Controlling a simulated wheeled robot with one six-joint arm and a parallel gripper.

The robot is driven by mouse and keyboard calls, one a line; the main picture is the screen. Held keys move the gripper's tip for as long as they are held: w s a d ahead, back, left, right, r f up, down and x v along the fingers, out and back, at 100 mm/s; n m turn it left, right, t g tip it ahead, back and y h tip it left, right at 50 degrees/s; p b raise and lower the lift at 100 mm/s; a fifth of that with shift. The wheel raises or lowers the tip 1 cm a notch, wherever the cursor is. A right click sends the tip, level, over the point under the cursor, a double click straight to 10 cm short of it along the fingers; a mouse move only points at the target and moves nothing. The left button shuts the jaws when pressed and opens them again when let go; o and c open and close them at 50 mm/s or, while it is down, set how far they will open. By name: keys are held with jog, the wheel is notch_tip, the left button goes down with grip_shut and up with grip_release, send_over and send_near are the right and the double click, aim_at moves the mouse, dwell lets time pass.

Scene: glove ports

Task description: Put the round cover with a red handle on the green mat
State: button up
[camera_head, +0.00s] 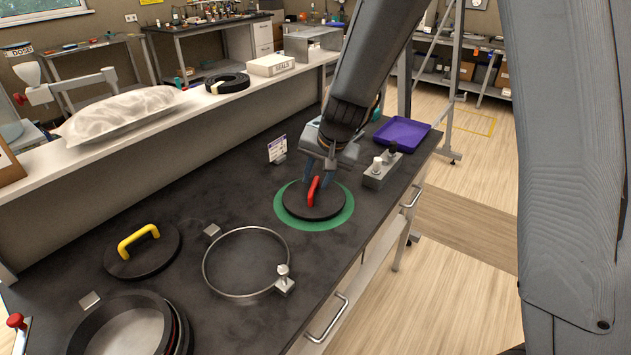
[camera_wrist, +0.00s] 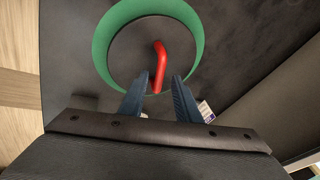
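The round dark cover (camera_head: 300,208) with a red handle (camera_head: 314,190) lies flat on the green mat (camera_head: 284,214). Green shows around its edge. In the wrist view the cover (camera_wrist: 125,55) also lies within the green mat (camera_wrist: 100,45), with the red handle (camera_wrist: 160,60) on top. My gripper (camera_head: 321,178) is directly above the cover, at the handle. In the wrist view the two blue fingers of my gripper (camera_wrist: 159,82) stand apart, one on each side of the handle's near end, with gaps between them and the handle.
A yellow-handled cover (camera_head: 142,252), a metal ring clamp (camera_head: 205,262) and a round open port (camera_head: 125,330) are on the left of the bench. A metal block with knobs (camera_head: 378,176) and a purple tray (camera_head: 402,134) stand right of the mat. A small sign (camera_head: 277,149) stands behind it.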

jog(key=b+v, duration=0.1)
jog(key=v, duration=0.9)
jog(key=s+d+f+n+g+h, duration=0.1)
jog(key=s+d+f, duration=0.2)
jog(key=s+d, duration=0.4)
jog(key=s+d+f+n+g+h, duration=0.1)
jog(key=s+d+f+n, duration=0.1)
jog(key=s+d+f, duration=0.2)
jog(key=s+d, duration=0.3)
jog(key=s, duration=0.4)
jog(key=shift+f+n+g, duration=0.3)
jog(key=shift+f, duration=0.05)
jog(key=shift+s+f, duration=0.1)
jog(key=shift+f+b, duration=0.6)
jog(key=shift+b, duration=0.15)
